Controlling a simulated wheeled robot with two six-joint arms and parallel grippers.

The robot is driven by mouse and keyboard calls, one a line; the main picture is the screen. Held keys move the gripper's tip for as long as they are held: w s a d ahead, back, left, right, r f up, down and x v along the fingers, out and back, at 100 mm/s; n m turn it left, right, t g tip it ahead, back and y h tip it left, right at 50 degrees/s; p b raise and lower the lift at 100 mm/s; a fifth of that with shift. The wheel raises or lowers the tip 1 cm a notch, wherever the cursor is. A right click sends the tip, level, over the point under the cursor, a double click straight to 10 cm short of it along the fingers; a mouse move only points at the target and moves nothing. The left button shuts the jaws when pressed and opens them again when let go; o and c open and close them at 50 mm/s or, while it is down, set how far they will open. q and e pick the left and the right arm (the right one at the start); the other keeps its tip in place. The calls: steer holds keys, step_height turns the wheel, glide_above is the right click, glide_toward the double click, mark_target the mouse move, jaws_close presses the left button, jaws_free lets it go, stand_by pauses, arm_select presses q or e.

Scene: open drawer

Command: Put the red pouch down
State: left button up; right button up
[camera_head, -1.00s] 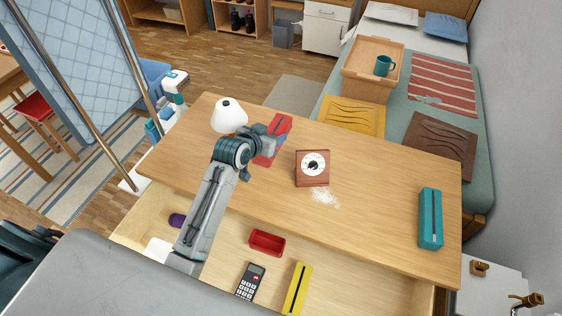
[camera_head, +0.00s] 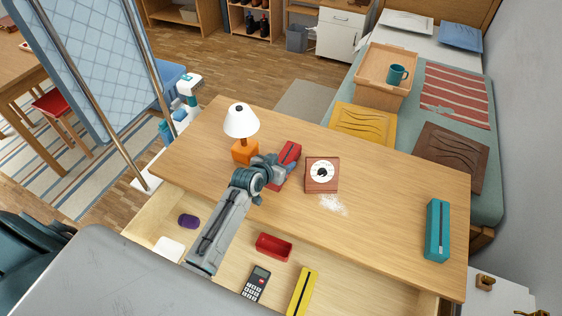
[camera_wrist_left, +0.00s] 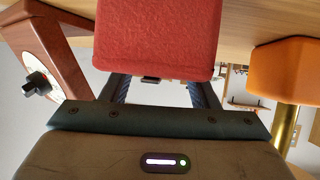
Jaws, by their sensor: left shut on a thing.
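The red pouch (camera_head: 289,155) is a long red block-like case with a dark line along its top. It is at the back middle of the desk (camera_head: 385,220), between the lamp and the clock. My left gripper (camera_head: 280,168) is shut on it. In the left wrist view the red pouch (camera_wrist_left: 160,35) fills the top middle between my fingers (camera_wrist_left: 158,92). I cannot tell whether its underside touches the desk. My right gripper is not in view.
A lamp with an orange base (camera_head: 245,151) stands left of the pouch, and a brown clock (camera_head: 322,175) stands close on its right. White powder (camera_head: 333,204) lies before the clock. A teal case (camera_head: 437,230) is far right.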

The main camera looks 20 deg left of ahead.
arm_select(q)
steer(key=shift+f, duration=0.15)
steer(key=o, duration=1.4)
